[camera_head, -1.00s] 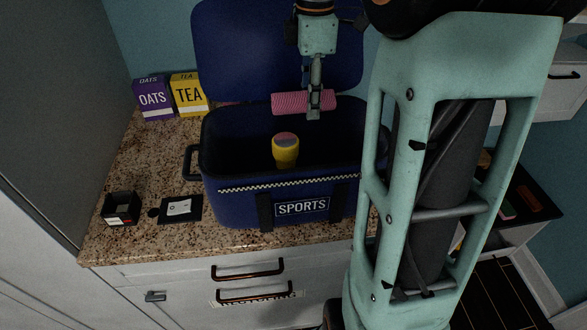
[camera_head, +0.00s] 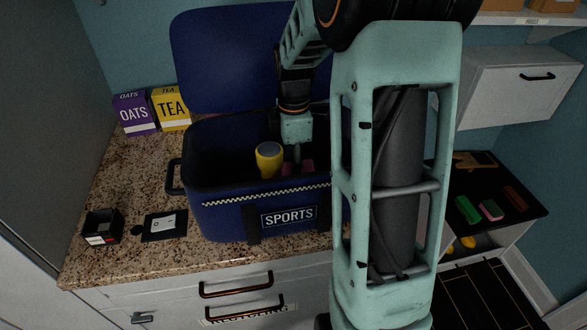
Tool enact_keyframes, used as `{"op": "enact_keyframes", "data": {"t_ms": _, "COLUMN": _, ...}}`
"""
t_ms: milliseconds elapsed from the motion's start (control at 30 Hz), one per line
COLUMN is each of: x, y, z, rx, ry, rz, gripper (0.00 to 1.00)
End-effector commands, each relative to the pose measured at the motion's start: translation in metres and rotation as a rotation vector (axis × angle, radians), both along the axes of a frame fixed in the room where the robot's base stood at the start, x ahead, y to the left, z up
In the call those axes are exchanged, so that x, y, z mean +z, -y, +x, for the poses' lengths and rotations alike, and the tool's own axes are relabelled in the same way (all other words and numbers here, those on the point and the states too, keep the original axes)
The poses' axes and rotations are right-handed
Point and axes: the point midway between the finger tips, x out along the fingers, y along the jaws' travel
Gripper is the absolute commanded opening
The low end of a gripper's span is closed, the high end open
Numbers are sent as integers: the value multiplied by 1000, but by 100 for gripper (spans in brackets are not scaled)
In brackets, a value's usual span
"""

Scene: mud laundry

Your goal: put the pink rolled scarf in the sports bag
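The navy sports bag (camera_head: 222,218) stands on the counter with its lid (camera_head: 220,60) raised at the back. My gripper (camera_head: 298,162) reaches down into the bag's opening, right of its middle. Parts of the pink rolled scarf (camera_head: 308,165) show on both sides of the finger, inside the bag in shadow. The gripper appears shut on the scarf; the fingertips and much of the scarf are hard to make out. I cannot tell whether the scarf touches the bag's floor.
A yellow container (camera_head: 269,163) with a pale top is inside the bag, left of the scarf. An oats box (camera_head: 135,113) and a tea box (camera_head: 171,108) stand behind left. A small black box (camera_head: 101,228) and a dark card (camera_head: 164,226) lie on the counter (camera_head: 108,187).

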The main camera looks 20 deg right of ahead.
Motion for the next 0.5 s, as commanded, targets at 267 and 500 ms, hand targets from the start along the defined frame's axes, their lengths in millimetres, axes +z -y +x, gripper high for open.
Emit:
{"op": "enact_keyframes", "data": {"t_ms": 267, "x": -1, "y": 0, "z": 0, "rx": 0, "ry": 2, "rz": 0, "gripper": 9}}
{"op": "enact_keyframes", "data": {"t_ms": 500, "x": -4, "y": 0, "z": 0, "rx": 0, "ry": 1, "rz": 0, "gripper": 42}}
